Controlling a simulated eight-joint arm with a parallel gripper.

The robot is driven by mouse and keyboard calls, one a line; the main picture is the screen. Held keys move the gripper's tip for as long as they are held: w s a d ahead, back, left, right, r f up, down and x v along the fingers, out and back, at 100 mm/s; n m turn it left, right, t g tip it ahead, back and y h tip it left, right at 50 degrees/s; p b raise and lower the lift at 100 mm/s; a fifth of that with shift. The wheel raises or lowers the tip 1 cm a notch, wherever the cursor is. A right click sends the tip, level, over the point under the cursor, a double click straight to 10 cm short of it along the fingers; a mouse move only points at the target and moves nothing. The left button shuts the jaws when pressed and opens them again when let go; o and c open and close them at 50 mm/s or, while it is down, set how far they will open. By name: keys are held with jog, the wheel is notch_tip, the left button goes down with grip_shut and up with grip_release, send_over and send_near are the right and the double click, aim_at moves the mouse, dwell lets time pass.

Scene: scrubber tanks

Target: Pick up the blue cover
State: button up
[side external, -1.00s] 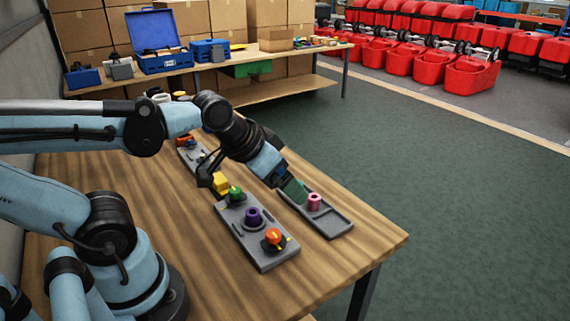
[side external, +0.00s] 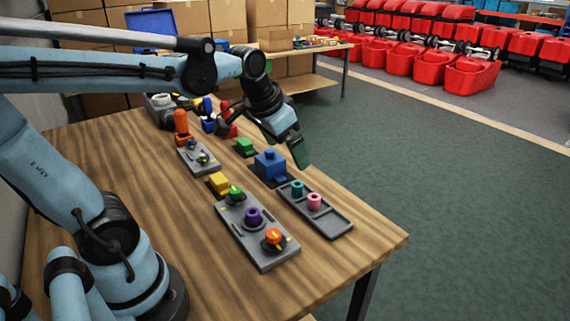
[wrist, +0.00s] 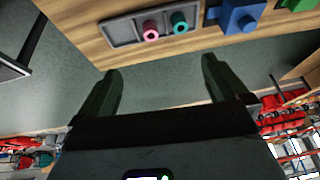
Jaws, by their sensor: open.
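A blue block-shaped piece with a raised top (side external: 270,166), which looks like the blue cover, sits on a dark base on the table behind the grey tray. In the wrist view the blue piece (wrist: 238,16) is at the top right. My gripper (side external: 298,152) is raised above the table's right edge, just right of the blue piece and apart from it. In the wrist view my gripper (wrist: 162,74) is open, with nothing between its fingers. Smaller blue pieces (side external: 208,124) stand farther back.
A grey tray (side external: 330,224) holds a teal ring (side external: 297,188) and a pink ring (side external: 314,202). A grey board (side external: 268,258) holds green, purple and orange parts. Yellow (side external: 219,183) and green (side external: 245,147) blocks stand nearby. Bare table lies at the front.

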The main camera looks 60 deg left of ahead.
jog(key=w+a+g, duration=0.3)
jog(key=w+a, duration=0.2)
jog(key=a, duration=0.3)
jog(key=g, duration=0.2)
send_over(270, 150)
jog(key=f, duration=0.3)
jog(key=shift+s+d+f+h, duration=0.15)
jog(key=shift+d+f+h, duration=0.15)
jog(key=shift+h, duration=0.1)
jog(key=shift+a+f, duration=0.1)
jog(key=shift+a, duration=0.05)
jog(key=f, duration=1.2)
jog(key=shift+a, duration=0.2)
jog(key=c, duration=1)
jog(key=shift+c, duration=0.2)
